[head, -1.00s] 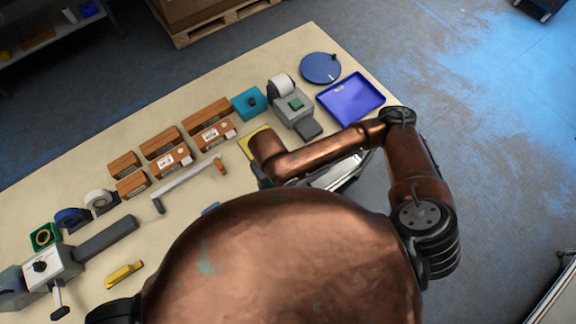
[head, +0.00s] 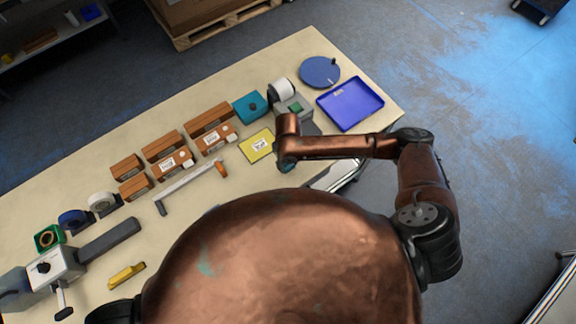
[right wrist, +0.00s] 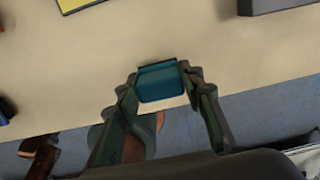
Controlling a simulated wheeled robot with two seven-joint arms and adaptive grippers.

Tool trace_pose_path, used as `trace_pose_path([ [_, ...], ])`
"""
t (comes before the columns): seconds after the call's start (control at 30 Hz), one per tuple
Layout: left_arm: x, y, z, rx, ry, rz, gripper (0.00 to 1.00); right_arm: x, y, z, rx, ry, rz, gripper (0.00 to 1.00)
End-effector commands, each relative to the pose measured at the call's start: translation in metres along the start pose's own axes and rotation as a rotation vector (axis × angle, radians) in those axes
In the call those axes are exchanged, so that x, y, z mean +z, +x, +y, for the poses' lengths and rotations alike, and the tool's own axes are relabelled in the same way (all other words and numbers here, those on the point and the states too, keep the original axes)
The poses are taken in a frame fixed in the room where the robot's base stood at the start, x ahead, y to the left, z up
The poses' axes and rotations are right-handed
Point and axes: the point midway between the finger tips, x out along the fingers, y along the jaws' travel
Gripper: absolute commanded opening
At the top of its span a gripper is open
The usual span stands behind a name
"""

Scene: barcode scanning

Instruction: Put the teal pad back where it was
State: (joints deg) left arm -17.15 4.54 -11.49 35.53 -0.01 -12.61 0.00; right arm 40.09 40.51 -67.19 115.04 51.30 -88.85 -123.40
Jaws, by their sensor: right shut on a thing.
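The teal pad (right wrist: 160,82) is a small teal block between the fingertips of my right gripper (right wrist: 162,88) in the right wrist view. The gripper is shut on it, and the cream table top shows beyond the pad. In the head view my right forearm and wrist largely hide this gripper; only a bit of teal (head: 289,168) shows under the wrist, close to the table's front side. Its height above the table is hard to tell. My left gripper is not in view.
A yellow labelled card (head: 257,147) lies left of my right wrist. Brown boxes (head: 210,127), a teal box with a dark knob (head: 250,106), a grey printer (head: 291,108) and a blue tray (head: 350,103) stand behind. A grey bar with an orange end (head: 190,185) lies in front of the boxes.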

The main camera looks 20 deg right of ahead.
Motion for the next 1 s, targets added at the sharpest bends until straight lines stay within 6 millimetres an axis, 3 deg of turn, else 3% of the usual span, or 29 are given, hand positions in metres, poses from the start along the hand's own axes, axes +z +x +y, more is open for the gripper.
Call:
trace_pose_path([
  [0.2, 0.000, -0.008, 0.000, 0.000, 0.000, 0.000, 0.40, -0.002, 0.026, 0.001, 0.000, 0.001, 0.003, 0.08],
  [0.57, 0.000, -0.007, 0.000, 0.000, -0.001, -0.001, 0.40, -0.001, 0.031, 0.001, -0.001, 0.001, 0.001, 0.08],
  [0.6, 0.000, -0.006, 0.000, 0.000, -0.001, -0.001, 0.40, -0.001, 0.032, 0.001, -0.001, 0.001, 0.001, 0.36],
  [0.83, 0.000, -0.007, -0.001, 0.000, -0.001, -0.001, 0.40, -0.001, 0.031, 0.001, 0.000, 0.001, 0.001, 0.52],
  [1.0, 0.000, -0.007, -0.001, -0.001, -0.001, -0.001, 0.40, -0.001, 0.031, 0.001, 0.000, 0.001, 0.001, 0.53],
])
